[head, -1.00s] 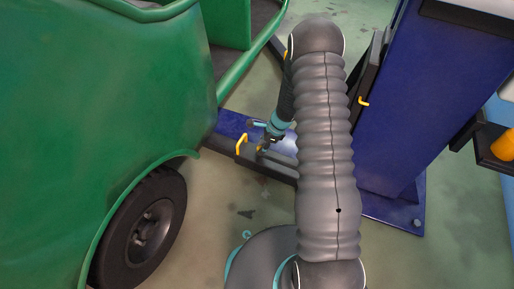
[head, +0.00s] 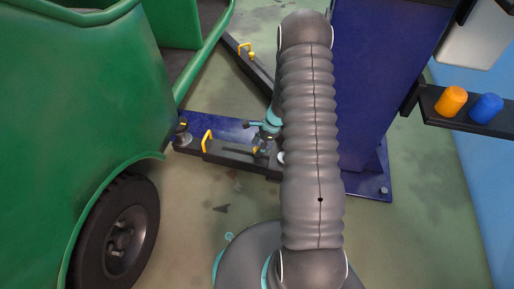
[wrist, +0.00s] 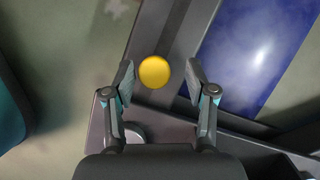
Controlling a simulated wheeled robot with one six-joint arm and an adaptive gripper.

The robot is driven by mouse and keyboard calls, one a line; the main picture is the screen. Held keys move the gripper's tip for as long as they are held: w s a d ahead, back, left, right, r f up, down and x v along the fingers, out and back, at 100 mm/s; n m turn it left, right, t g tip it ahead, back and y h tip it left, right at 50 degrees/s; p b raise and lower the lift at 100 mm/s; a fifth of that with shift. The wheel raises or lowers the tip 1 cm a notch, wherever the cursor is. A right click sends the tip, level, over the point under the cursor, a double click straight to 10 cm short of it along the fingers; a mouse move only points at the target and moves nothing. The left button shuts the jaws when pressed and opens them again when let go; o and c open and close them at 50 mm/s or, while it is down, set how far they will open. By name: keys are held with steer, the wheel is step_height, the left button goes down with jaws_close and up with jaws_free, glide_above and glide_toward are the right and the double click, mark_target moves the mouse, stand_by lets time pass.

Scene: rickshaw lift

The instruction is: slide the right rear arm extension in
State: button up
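The near black lift arm (head: 228,155) lies low over the floor, reaching from the blue post toward the green rickshaw (head: 80,110). It carries a yellow handle (head: 207,140) and a round pad (head: 183,137) at its outer end, beside the rickshaw's edge. My gripper (head: 262,148) is above this arm, between the handle and the post. In the wrist view my gripper (wrist: 160,76) is open, with a round yellow knob (wrist: 154,72) seen between its fingers. Gaps show on both sides of the knob; its depth relative to the fingertips is unclear.
A second black arm (head: 255,70) with a yellow handle (head: 245,49) lies farther back. The blue post (head: 375,90) stands right of my arm. A shelf (head: 440,113) holds an orange and a blue cylinder.

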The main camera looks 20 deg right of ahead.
steer(key=shift+s+a, duration=0.1)
steer(key=v, duration=0.7)
steer(key=shift+r, duration=0.2)
steer(key=shift+o, duration=0.2)
steer(key=a+r+n+g+h+p, duration=0.2)
steer(key=a+r+n+p, duration=0.1)
steer(key=a+r+p, duration=0.3)
steer(key=d+f+m, duration=0.1)
steer(key=f, duration=0.3)
steer(key=d+f+m+h, duration=0.1)
steer(key=f, duration=0.4)
steer(key=d+f+m+h, duration=0.1)
steer(key=f, duration=0.3)
steer(key=shift+w+f+t, duration=0.2)
steer(key=shift+w+t, duration=0.05)
steer(key=shift+t, duration=0.15)
